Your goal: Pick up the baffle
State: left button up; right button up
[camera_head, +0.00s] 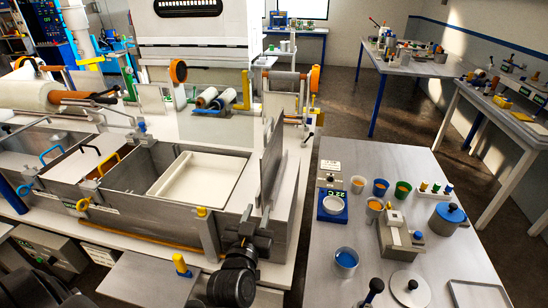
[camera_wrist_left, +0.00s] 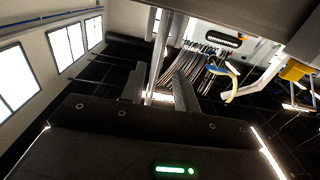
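The baffle looks to be the grey upright plate (camera_head: 271,165) at the right end of the resin bath (camera_head: 130,207) in the head view. My left gripper (camera_head: 257,216) is in front of the plate's lower near edge, with its two fingers apart. In the left wrist view the fingers (camera_wrist_left: 160,92) are also apart, with a thin pale upright strip between them that may be the plate's edge. I cannot tell whether they touch it. My right gripper is not in view.
A white tray (camera_head: 203,184) sits in the bath left of the plate. A roller (camera_head: 284,75) with orange ends stands behind. Dark floor separates the further tables.

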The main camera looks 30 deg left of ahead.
aim_at(262, 200)
pick_arm(q)
jog(key=b+x, duration=0.2)
jog(key=x, duration=0.3)
jog(key=shift+w+f, duration=0.15)
jog(key=shift+w, duration=0.25)
jog(key=b+x, duration=0.3)
jog(key=x, duration=0.1)
jog(key=shift+w+a+f+b, duration=0.1)
jog(key=shift+w+f+b, duration=0.05)
jog(key=shift+w+b, duration=0.2)
jog(key=shift+w+a, duration=0.1)
jog(key=shift+w, duration=0.15)
jog(key=shift+s+r, duration=0.1)
jog(key=shift+r, duration=0.1)
grip_shut()
jog(key=shift+r, duration=0.1)
dwell(0.4)
